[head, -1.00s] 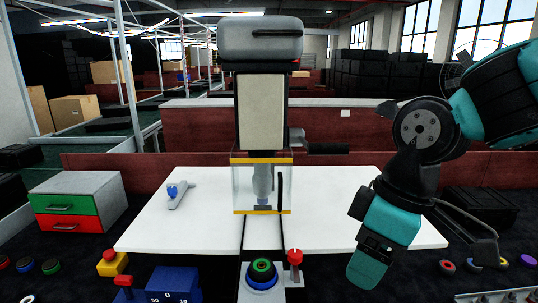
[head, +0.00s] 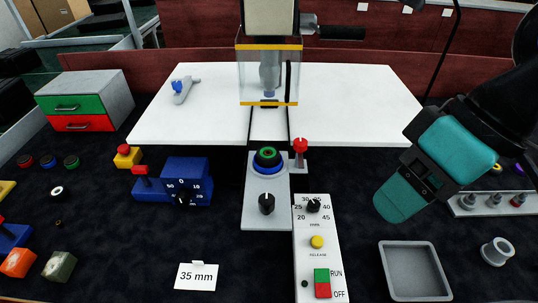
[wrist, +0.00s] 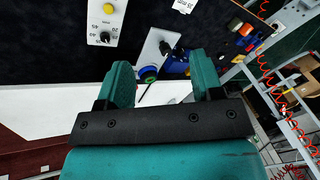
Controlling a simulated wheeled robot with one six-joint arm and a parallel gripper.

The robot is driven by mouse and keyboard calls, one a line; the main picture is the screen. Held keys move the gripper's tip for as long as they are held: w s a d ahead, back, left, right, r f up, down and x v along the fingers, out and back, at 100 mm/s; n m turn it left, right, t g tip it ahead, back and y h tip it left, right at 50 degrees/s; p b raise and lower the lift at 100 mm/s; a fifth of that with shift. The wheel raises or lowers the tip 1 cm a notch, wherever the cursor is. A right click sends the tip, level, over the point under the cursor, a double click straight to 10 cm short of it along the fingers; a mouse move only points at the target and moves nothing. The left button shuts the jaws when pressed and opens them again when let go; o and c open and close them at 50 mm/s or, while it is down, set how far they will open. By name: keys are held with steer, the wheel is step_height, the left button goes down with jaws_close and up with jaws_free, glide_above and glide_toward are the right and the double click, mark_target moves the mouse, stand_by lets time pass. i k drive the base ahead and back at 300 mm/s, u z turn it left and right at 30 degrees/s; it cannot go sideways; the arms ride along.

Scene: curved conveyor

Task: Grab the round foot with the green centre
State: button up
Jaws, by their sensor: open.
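A small round black foot with a green centre (head: 72,161) lies on the dark surface at the left, in front of the drawer box. It is last in a row with a red-centred foot (head: 25,160) and a blue-centred foot (head: 47,161). My gripper (head: 396,204) hangs at the right, far from that row. In the wrist view my gripper (wrist: 165,78) has its teal fingers apart with nothing held between them. I cannot make out the green-centred foot in the wrist view.
A grey fixture (head: 250,200) holds a stacked black, green and blue round part (head: 267,157). The press (head: 268,75) stands behind it on a white table (head: 350,110). A blue dial box (head: 185,180) and yellow block (head: 128,156) stand left. An empty grey tray (head: 415,270) sits right.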

mark_target(263, 160)
steer(key=k, duration=1.25)
steer(key=u, duration=0.9)
steer(key=i, duration=1.55)
steer(key=z, duration=0.5)
